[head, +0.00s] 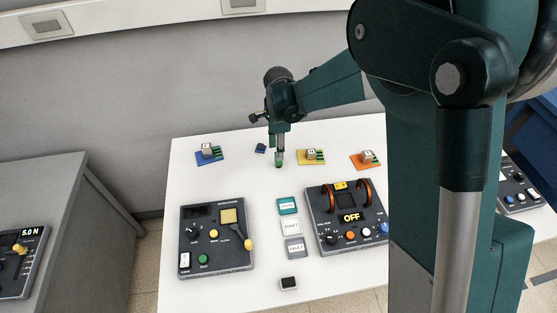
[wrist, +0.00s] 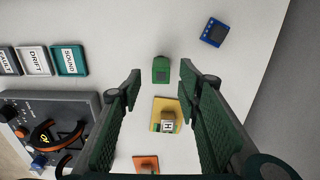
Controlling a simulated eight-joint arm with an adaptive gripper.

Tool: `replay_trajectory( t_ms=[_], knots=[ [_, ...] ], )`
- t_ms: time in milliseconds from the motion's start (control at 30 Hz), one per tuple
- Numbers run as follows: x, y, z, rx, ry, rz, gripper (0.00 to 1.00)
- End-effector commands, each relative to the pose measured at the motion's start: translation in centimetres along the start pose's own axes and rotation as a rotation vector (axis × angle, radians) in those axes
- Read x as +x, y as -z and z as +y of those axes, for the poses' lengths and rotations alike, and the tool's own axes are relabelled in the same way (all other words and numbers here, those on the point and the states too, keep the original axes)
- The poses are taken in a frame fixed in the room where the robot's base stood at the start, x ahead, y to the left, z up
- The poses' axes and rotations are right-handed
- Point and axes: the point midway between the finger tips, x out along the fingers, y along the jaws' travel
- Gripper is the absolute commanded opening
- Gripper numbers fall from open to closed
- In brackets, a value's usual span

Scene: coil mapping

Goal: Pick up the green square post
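The green square post (wrist: 161,70) stands on the white table in the wrist view, with a dark patch on its face. It shows ahead of my gripper (wrist: 160,82), between the two fingertips in the picture, with clear space to each side. The fingers are spread and nothing is between their pads. In the head view my gripper (head: 279,153) points down over the table, and a bit of the green post (head: 279,165) shows at its lower end. The gripper hides most of the post there, and I cannot tell the remaining height gap.
A blue block (wrist: 214,33) sits near the post. A yellow plate (head: 316,160) with a white-topped block lies to the right, an orange plate (head: 372,165) farther right, and a blue plate (head: 204,161) to the left. Labelled tiles (head: 291,225) and two control panels (head: 217,265) (head: 340,240) lie in front.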

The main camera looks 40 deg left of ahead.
Motion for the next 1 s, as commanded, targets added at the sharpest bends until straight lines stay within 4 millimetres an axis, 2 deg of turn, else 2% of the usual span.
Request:
replay_trajectory(
  t_ms=[167,500,833,1000],
  knots=[
    [0.3,0.0,0.0,0.000,0.000,0.000,0.34],
    [2.5,0.0,0.0,0.000,0.000,0.000,0.34],
    [2.6,0.0,0.0,0.000,0.000,0.000,0.34],
    [3.5,0.0,-0.1,0.000,0.000,0.000,0.34]
  ],
)
